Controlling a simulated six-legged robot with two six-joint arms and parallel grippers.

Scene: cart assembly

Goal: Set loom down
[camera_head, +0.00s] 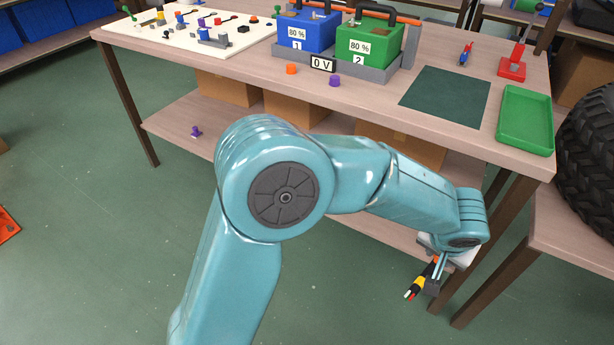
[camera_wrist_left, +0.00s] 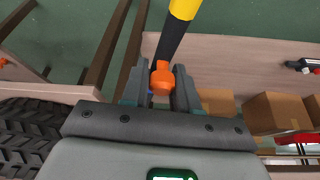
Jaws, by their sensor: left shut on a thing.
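The loom (camera_head: 421,281), a black and yellow bundle with an orange part and small coloured tips, hangs tilted in my left gripper (camera_head: 437,277), below and in front of the workbench edge. In the left wrist view, my left gripper (camera_wrist_left: 160,82) is shut around its orange end (camera_wrist_left: 161,72). The loom's black part (camera_wrist_left: 172,38) and yellow part (camera_wrist_left: 184,8) run away from the jaws, over the green floor. The far end is cut off in that view. My right gripper is not in view.
The workbench holds a dark green mat (camera_head: 445,99), a green tray (camera_head: 525,115), a red tool stand (camera_head: 512,65), blue (camera_head: 305,32) and green (camera_head: 368,45) batteries, and a white parts board (camera_head: 180,38). Cardboard boxes stand on its lower shelf. A large tyre (camera_head: 592,150) is at right.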

